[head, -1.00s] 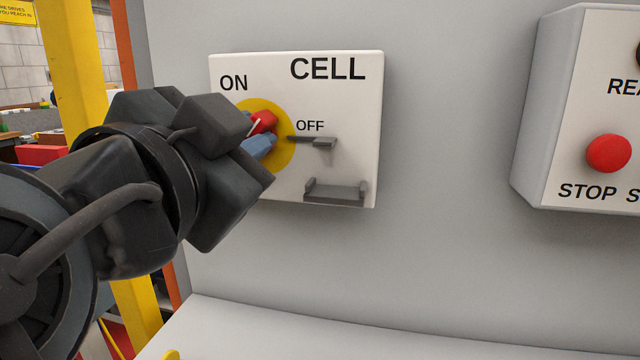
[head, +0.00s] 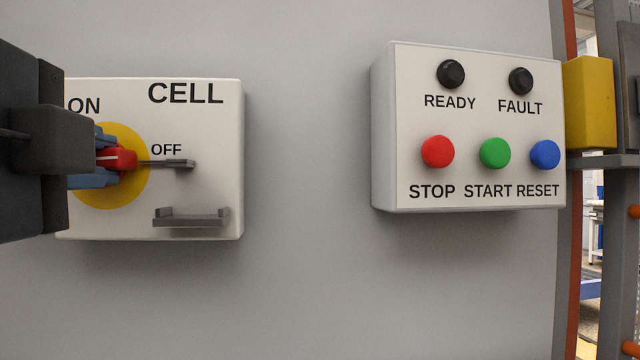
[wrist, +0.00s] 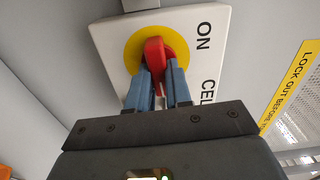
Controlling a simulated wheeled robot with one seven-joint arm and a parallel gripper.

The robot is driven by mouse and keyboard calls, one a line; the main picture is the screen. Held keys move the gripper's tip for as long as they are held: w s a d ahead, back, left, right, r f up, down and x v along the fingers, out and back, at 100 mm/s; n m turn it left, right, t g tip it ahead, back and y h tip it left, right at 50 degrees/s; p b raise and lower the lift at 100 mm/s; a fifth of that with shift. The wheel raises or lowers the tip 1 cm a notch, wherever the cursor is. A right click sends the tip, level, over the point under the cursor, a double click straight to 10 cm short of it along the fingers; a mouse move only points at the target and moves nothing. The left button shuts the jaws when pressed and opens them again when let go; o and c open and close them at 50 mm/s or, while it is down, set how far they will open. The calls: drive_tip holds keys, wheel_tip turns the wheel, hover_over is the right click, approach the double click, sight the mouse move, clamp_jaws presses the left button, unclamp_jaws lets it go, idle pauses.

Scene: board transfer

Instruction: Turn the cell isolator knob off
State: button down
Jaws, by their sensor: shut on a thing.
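The cell isolator is a white box (head: 210,130) marked CELL, ON and OFF, at the left of the head view. Its red knob (head: 122,158) sits on a yellow disc (head: 128,197). The knob's white mark points right, toward the OFF label and the grey hasp tab (head: 180,163). My gripper (head: 100,158) has its blue fingers around the knob, one above and one below. In the wrist view the red knob (wrist: 154,55) sits between the two blue fingers (wrist: 160,85), which are shut on it. My gripper body hides the left edge of the box.
A grey bracket (head: 192,218) sticks out below the hasp. To the right is a control box (head: 385,130) with READY and FAULT lamps and STOP (head: 437,152), START (head: 495,153) and RESET (head: 545,155) buttons. Bare grey panel (head: 305,180) lies between the boxes.

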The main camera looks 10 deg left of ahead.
drive_tip(key=shift+w+m, duration=0.1)
drive_tip(key=shift+m, duration=0.4)
drive_tip(key=c, duration=1)
unclamp_jaws()
drive_tip(key=shift+c, duration=0.2)
drive_tip(key=v, duration=0.7)
drive_tip(key=shift+s, duration=0.4)
